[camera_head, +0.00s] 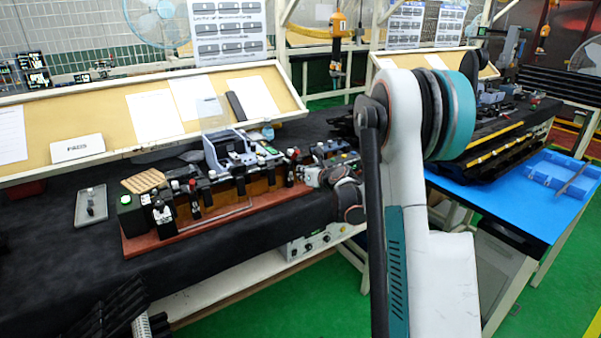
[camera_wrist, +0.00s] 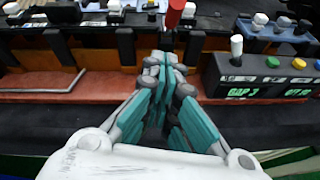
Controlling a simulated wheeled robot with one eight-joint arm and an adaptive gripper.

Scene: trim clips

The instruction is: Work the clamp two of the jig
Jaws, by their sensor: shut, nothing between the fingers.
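The jig (camera_head: 225,224) is a long reddish-brown base with a row of black clamps and blocks, on a black-covered bench. Its base also shows in the wrist view (camera_wrist: 98,88). My gripper (camera_head: 312,176) is at the right end of the jig in the head view. In the wrist view my gripper (camera_wrist: 166,62) is shut and empty, its teal fingers together over the front of the jig. A red cylindrical handle (camera_wrist: 175,12) stands just beyond the fingertips; contact cannot be told. Which clamp is number two cannot be read.
A black box (camera_wrist: 262,75) with a white-tipped lever and coloured buttons stands right of my fingers. A bent metal rod (camera_wrist: 45,88) lies at the left. The front bench strip is bare.

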